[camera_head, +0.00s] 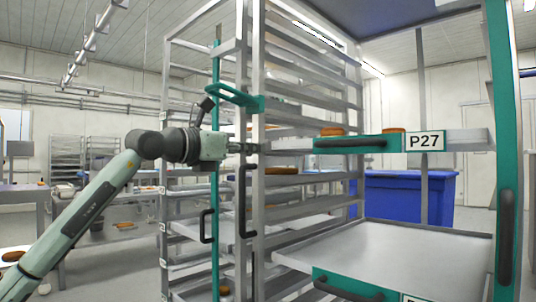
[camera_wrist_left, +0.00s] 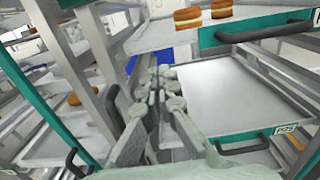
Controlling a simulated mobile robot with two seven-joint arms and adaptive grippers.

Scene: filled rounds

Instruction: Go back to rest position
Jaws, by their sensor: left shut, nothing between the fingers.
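My left arm comes in from the left in the head view, and its gripper (camera_head: 256,148) reaches level to the front of the metal rack (camera_head: 256,200). The fingers are shut with nothing between them. In the wrist view the same gripper (camera_wrist_left: 160,76) points into the rack, beside a green-fronted tray. The fingertips are close to the rack's upright; I cannot tell whether they touch it. My right gripper is not in view.
A pulled-out tray labelled P27 (camera_head: 357,144) carries brown filled rounds (camera_wrist_left: 187,20). An empty tray (camera_head: 395,250) sticks out below it. Black handles (camera_head: 207,226) and a green handle (camera_head: 234,97) project nearby. A blue bin (camera_head: 400,195) stands behind. Open floor lies left of the rack.

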